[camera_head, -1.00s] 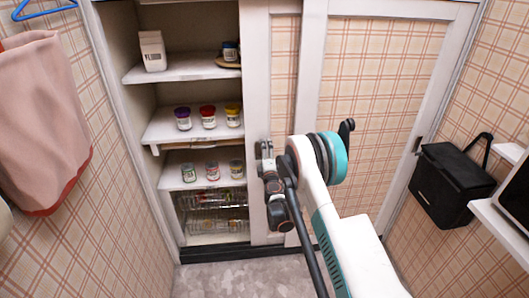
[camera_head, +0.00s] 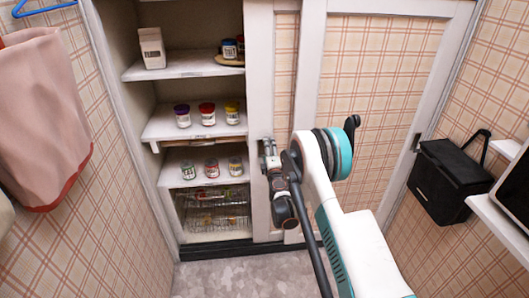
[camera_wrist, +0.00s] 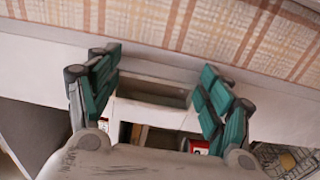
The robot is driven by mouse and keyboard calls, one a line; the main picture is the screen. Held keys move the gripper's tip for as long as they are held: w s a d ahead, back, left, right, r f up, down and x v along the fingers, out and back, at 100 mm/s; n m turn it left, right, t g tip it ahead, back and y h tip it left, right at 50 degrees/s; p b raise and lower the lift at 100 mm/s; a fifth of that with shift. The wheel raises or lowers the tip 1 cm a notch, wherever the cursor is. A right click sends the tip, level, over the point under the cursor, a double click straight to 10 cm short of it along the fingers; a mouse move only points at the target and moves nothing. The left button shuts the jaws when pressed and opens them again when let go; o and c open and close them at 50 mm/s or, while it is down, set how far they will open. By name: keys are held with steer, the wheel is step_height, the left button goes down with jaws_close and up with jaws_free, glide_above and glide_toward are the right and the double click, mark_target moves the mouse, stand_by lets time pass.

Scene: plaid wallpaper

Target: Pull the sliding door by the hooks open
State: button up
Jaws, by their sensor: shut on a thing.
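The white-framed sliding door with a plaid panel (camera_head: 284,75) stands partly open in the head view. Open shelves show to its left, on the side of the pink cloth. My gripper (camera_head: 268,158) is at the left upright of this door, low down. In the wrist view, the green-padded fingers of my gripper (camera_wrist: 160,84) stand on either side of a recessed patch in the white door frame (camera_wrist: 45,68). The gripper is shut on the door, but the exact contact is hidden.
Shelves (camera_head: 188,68) hold several jars and a white carton (camera_head: 152,48). A second plaid door (camera_head: 380,80) stands to the right. A black bag (camera_head: 445,180) hangs on the right wall; a pink cloth (camera_head: 45,115) hangs on the left. The grey floor (camera_head: 225,272) is clear.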

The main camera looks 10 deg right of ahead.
steer(key=d, duration=0.3)
steer(key=shift+w+d+r, duration=0.15)
steer(key=shift+d, duration=0.05)
steer(key=o, duration=1.5)
steer(key=shift+o, duration=0.9)
steer(key=shift+w+f, duration=0.2)
steer(key=shift+f, duration=0.05)
steer(key=shift+s+r, duration=0.1)
steer(key=s, duration=0.7)
steer(key=shift+s+a, duration=0.2)
steer(key=shift+s, duration=0.05)
